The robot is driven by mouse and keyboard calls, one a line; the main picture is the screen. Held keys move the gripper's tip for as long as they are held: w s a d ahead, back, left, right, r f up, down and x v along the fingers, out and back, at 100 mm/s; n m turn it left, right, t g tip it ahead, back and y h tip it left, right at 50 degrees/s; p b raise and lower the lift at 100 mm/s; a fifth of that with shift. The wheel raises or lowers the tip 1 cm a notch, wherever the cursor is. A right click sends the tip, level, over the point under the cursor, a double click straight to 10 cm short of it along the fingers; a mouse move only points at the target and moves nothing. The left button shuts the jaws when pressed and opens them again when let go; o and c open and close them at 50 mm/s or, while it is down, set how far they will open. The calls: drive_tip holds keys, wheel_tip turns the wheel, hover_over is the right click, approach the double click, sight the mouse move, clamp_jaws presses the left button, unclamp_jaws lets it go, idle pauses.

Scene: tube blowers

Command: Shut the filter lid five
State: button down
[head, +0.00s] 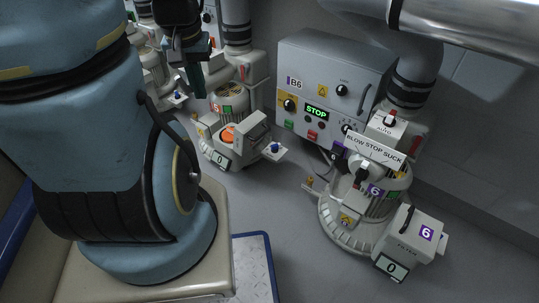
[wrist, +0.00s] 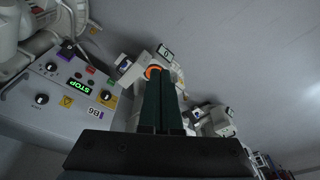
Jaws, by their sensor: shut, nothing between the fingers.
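The middle blower (head: 236,95) has its filter lid (head: 254,132) raised beside a round orange filter opening (head: 229,135). My gripper (head: 200,94) has dark green fingers, shut and empty, behind and above the opening in the head view. In the wrist view my gripper (wrist: 161,72) partly covers the ring. I cannot tell whether it touches anything.
Blower six (head: 366,205) stands at the right, its filter lid (head: 409,234) marked 6 appearing closed. A grey control box B6 (head: 332,82) showing STOP stands against the wall. Another blower (head: 152,68) is behind my arm. Grey floor is free at the front centre.

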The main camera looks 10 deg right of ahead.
sight(254, 136)
drive_tip(key=w+d+f+m+b, duration=0.1)
drive_tip(key=d+f+m+b, duration=0.1)
drive_tip(key=f+m+b, duration=0.3)
drive_tip(key=w+d+f+b, duration=0.15)
drive_tip(key=f+b, duration=0.25)
drive_tip(key=f, duration=0.4)
drive_tip(key=w+d+f+m+t+y, duration=0.1)
drive_tip(key=d+f+m+y, duration=0.25)
drive_tip(key=d+m, duration=0.65)
drive_tip(key=w+d+f+m+t+y, duration=0.2)
drive_tip(key=d+f+m, duration=0.2)
drive_tip(key=d+m, duration=0.6)
drive_tip(key=w+a+f+b, duration=0.5)
drive_tip(key=w+a+f, duration=0.1)
drive_tip(key=f, duration=0.1)
drive_tip(key=shift+w, duration=0.35)
drive_tip(key=shift+a+h, duration=0.1)
drive_tip(key=shift+h, duration=0.15)
